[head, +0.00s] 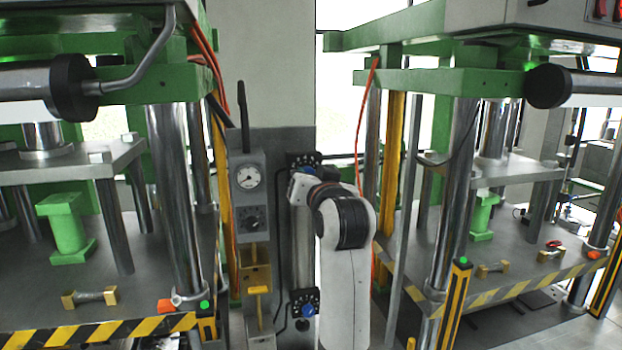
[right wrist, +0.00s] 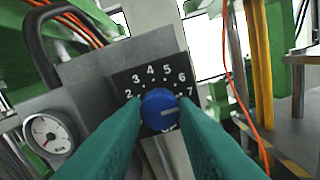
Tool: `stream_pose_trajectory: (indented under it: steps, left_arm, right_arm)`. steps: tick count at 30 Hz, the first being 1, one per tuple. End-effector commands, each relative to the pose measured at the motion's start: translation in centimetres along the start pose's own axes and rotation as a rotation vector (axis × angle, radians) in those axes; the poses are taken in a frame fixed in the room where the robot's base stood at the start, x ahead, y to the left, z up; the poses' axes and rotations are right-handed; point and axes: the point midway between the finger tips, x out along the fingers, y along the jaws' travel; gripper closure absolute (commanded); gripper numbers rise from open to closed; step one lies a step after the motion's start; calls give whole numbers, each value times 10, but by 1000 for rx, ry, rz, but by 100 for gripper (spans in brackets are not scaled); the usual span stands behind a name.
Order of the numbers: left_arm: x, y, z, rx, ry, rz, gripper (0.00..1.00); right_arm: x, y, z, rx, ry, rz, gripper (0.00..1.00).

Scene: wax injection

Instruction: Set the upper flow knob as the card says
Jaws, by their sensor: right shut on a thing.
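The upper flow knob is blue with a white pointer line (right wrist: 158,104). It sits on a black dial plate (right wrist: 152,72) with white numbers, of which 2 to 7 can be read. The pointer line points right, a little below the 7. My right gripper (right wrist: 160,110) has its two teal fingers shut on the knob's sides. In the head view the upper knob (head: 308,170) shows just above my right wrist, and the fingers are hidden. A lower blue knob (head: 307,310) sits on its own black dial below. No readable card is in view. My left gripper is out of view.
A grey box with a round gauge (head: 249,178) stands left of the dials; the gauge also shows in the right wrist view (right wrist: 48,136). Green presses with steel columns (head: 180,200) flank the narrow gap on both sides. Orange hoses (right wrist: 237,70) hang close by.

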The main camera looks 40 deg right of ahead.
Motion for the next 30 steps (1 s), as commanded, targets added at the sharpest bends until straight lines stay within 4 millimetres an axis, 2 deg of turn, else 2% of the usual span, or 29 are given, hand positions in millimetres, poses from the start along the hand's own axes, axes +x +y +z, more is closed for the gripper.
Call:
stream_pose_trajectory:
  steps: [1, 5, 6, 9, 20, 25, 30]
  left_arm:
    - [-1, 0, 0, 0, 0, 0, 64]
    - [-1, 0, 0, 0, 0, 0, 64]
    - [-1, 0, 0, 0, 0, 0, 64]
    - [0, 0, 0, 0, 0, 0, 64]
    - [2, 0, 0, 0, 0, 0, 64]
    - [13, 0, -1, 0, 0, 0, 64]
    - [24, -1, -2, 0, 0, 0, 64]
  right_arm:
    - [-1, 0, 5, 1, -15, 2, 97]
    - [-1, 0, 5, 0, -15, 2, 97]
    - [-1, 0, 5, 0, -14, 2, 68]
    - [0, 0, 4, -1, -11, 2, 53]
    - [-5, 0, 1, -1, -5, 2, 53]
    - [-30, 0, -1, -1, -9, 3, 53]
    - [-72, 0, 0, 1, -12, 4, 53]
